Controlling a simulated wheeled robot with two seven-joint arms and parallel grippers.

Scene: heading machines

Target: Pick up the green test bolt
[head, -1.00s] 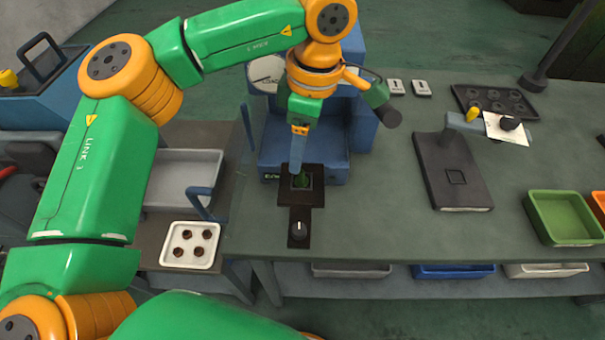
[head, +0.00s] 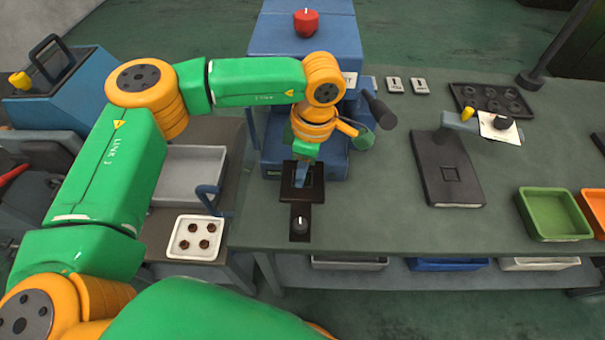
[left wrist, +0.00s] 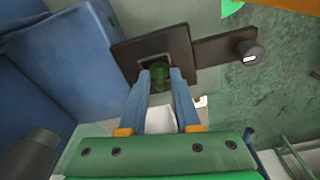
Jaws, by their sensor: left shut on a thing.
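The green test bolt (left wrist: 160,75) sits at the square opening of a dark plate (left wrist: 122,50) in the left wrist view. My left gripper (left wrist: 160,78) has its two blue fingers on either side of the bolt and is shut on it. In the head view my left gripper (head: 301,182) reaches down to the dark plate (head: 288,194), at the front of a blue machine (head: 270,155). The fingers hide the bolt there. I cannot tell whether the bolt is clear of the opening. My right gripper is not in view.
A black knob (head: 301,224) sits just in front of the plate. A white tray with several brown parts (head: 178,252) is at left. A dark stand (head: 445,180) and a green bin (head: 550,232) are at right. The bench (head: 370,235) between is clear.

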